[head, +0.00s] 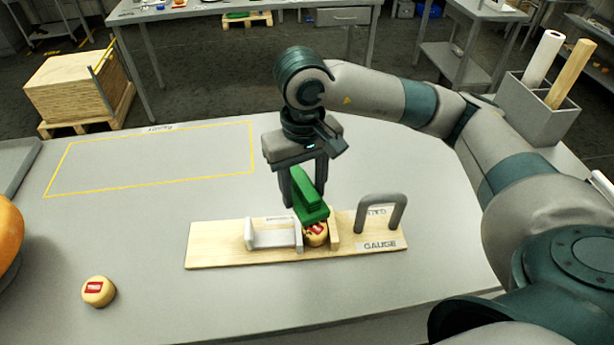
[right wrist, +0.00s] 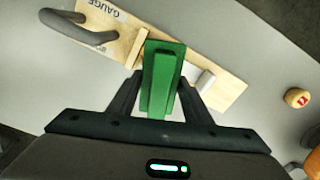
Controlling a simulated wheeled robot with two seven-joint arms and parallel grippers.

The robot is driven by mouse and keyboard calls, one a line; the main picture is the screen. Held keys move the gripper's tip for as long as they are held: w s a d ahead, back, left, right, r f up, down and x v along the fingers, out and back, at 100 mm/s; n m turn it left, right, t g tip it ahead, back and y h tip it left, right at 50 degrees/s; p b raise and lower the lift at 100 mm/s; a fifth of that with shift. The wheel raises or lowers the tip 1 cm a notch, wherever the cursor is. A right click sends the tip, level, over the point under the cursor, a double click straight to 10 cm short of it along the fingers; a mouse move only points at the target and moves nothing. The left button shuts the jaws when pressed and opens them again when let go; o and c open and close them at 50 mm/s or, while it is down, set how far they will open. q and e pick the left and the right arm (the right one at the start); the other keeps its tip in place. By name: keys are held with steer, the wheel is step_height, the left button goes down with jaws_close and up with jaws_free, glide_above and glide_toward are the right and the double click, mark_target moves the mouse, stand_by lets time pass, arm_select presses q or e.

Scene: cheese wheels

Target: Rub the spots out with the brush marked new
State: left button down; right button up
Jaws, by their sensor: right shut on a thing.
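My right gripper (head: 304,185) is shut on a green, block-like tool (head: 311,204), which I take to be the brush; no "new" mark can be read on it. The right wrist view also shows the green brush (right wrist: 163,78) between the two fingers of my right gripper (right wrist: 163,88). The brush is directly over a small yellow cheese wheel (head: 317,238) with a red label, on the wooden gauge board (head: 215,247). The brush partly hides this wheel; I cannot tell whether they touch. No spots can be made out. My left gripper is not in view.
The board bears a white sliding piece (head: 272,237) and a grey upright handle (head: 382,212). Another small cheese wheel (head: 98,291) lies at front left, near a large orange round thing (head: 8,235). The yellow-outlined area (head: 150,181) is empty. A grey bin (head: 535,112) stands at back right.

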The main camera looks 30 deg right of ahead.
steer(key=shift+d+r, duration=0.35)
steer(key=shift+r, duration=0.2)
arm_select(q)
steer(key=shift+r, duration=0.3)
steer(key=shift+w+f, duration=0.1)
arm_select(e)
steer(key=shift+f, duration=0.15)
